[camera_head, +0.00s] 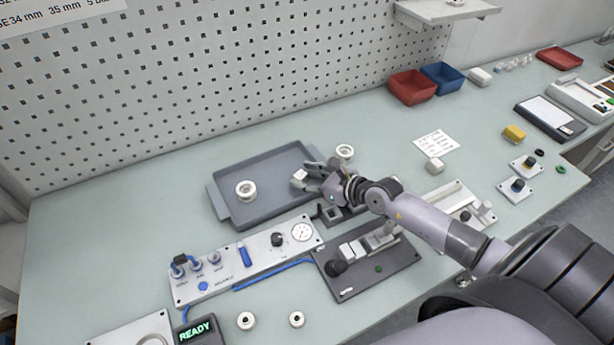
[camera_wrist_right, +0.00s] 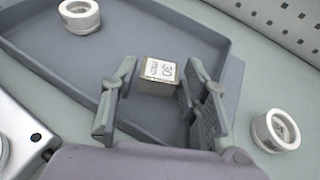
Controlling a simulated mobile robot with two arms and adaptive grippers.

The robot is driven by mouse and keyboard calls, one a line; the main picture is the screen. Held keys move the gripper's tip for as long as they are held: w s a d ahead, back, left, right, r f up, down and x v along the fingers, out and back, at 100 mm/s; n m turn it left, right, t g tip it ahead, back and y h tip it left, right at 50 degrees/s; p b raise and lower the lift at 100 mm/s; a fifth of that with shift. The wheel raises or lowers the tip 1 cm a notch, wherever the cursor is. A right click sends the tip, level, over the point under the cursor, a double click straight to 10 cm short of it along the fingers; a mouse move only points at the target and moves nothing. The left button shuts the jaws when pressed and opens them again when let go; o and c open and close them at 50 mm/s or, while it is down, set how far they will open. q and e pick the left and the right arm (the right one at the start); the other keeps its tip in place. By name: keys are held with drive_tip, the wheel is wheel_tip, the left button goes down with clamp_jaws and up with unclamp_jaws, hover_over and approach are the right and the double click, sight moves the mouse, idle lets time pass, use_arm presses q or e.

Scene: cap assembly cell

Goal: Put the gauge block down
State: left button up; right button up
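The gauge block (camera_head: 299,177) is a small pale block near the right end of the grey tray (camera_head: 219,205). In the right wrist view the block (camera_wrist_right: 158,76) shows a white label reading 30 mm on top and appears to rest on the tray floor. My right gripper (camera_head: 311,172) reaches in from the right over the tray's right side. In the wrist view its two fingers (camera_wrist_right: 163,72) stand apart on either side of the block, with a narrow gap at each side. My left gripper is not in view.
A white ring (camera_head: 245,191) lies in the tray's left part. Another ring (camera_head: 345,152) stands on the table just beyond the tray's right side. A panel with a dial (camera_head: 302,232) and a dark fixture plate (camera_head: 375,275) lie in front. The table left of the tray is clear.

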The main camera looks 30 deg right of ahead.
drive_tip(key=shift+r, duration=0.1)
drive_tip(key=v, duration=1)
drive_tip(key=shift+d+b, duration=0.1)
drive_tip(key=shift+b, duration=0.2)
drive_tip(key=shift+v, duration=0.9)
drive_tip(key=shift+r, duration=0.1)
drive_tip(key=shift+r, duration=0.1)
